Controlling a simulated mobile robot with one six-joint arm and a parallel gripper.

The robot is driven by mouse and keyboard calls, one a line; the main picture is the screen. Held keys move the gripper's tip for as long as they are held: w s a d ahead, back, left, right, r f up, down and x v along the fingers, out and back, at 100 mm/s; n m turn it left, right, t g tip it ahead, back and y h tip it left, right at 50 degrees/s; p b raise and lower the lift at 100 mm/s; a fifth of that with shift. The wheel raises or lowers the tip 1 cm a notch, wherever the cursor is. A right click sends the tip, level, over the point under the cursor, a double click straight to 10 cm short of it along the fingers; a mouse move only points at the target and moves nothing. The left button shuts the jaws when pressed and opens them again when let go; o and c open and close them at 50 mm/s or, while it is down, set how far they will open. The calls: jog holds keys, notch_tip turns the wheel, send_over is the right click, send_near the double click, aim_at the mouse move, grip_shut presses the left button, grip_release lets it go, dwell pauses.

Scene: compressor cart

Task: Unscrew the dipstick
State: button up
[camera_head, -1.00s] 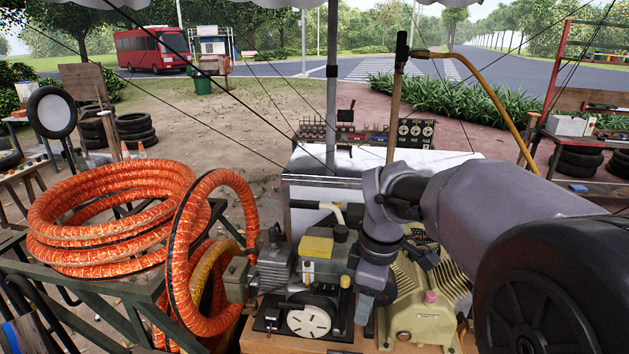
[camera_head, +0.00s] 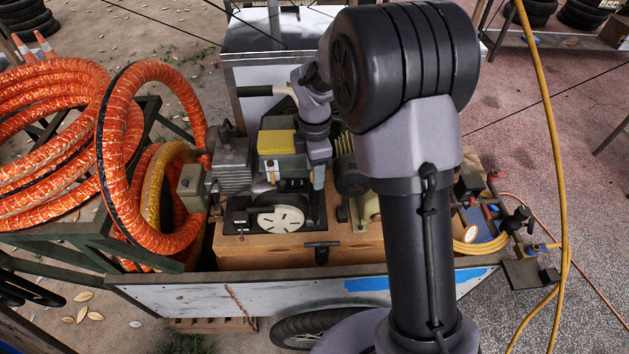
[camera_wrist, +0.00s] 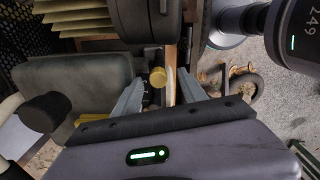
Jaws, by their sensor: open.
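A round yellow cap (camera_wrist: 157,76), which looks like the dipstick's top, shows in the wrist view. It lies between the tips of my gripper (camera_wrist: 161,78), whose two grey fingers stand apart on either side of it. I see no clear contact with either finger, and I cannot tell how far the fingers reach along the cap. In the head view my gripper (camera_head: 318,176) points down beside the small engine with the yellow top (camera_head: 277,142). The cap cannot be made out there, and the dipstick's stem is hidden.
The compressor cart (camera_head: 210,297) carries the engine and other machinery close around my gripper. Orange hose coils (camera_head: 50,135) stand at the left. A grey-white box (camera_head: 270,45) stands behind the engine. Yellow hose (camera_head: 555,150) hangs at the right. My arm covers the cart's right part.

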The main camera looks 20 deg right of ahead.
notch_tip(320, 180, down, 4)
jog(key=shift+w+r, duration=0.1)
jog(key=shift+r, duration=0.1)
grip_shut()
jog(key=shift+r+n+p, duration=0.25)
jog(key=shift+n+p, duration=0.35)
jog(key=shift+n, duration=0.2)
jog(key=shift+f+n, duration=0.2)
jog(key=shift+n, duration=0.4)
jog(key=shift+r+n+p, duration=0.2)
jog(key=shift+n+p, duration=0.4)
jog(key=shift+p, duration=0.35)
jog(key=shift+f+n+p, duration=0.2)
jog(key=shift+n+p, duration=0.15)
jog(key=shift+n, duration=0.45)
